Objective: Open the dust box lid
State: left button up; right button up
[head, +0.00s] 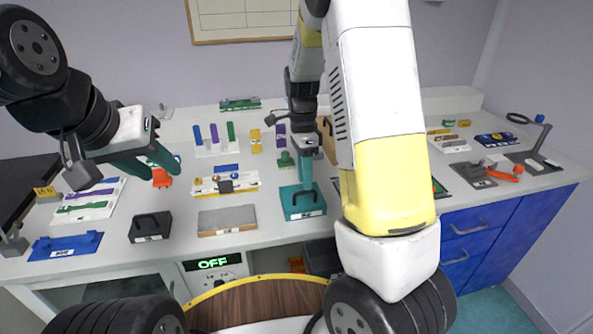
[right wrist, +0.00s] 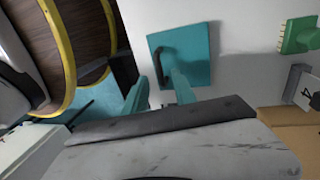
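A teal box with a flat square lid and a dark bar handle (head: 303,203) stands at the front middle of the table; I take it as the dust box. Its lid looks shut. The lid and handle also show in the right wrist view (right wrist: 190,50). My right gripper (head: 306,182) points down just above the lid. In the right wrist view its two teal fingers (right wrist: 158,80) are apart, near the handle; I cannot tell whether they touch it. My left gripper (head: 152,168) hangs over the left of the table, seemingly open and empty.
A white rack (head: 226,184) stands behind the pad. A blue tray (head: 66,246) is at the front left. My right arm hides part of the table right of the teal box.

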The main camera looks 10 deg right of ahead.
jog(key=shift+s+f, duration=0.25)
jog(key=shift+f, duration=0.95)
grip_shut()
dwell(0.6)
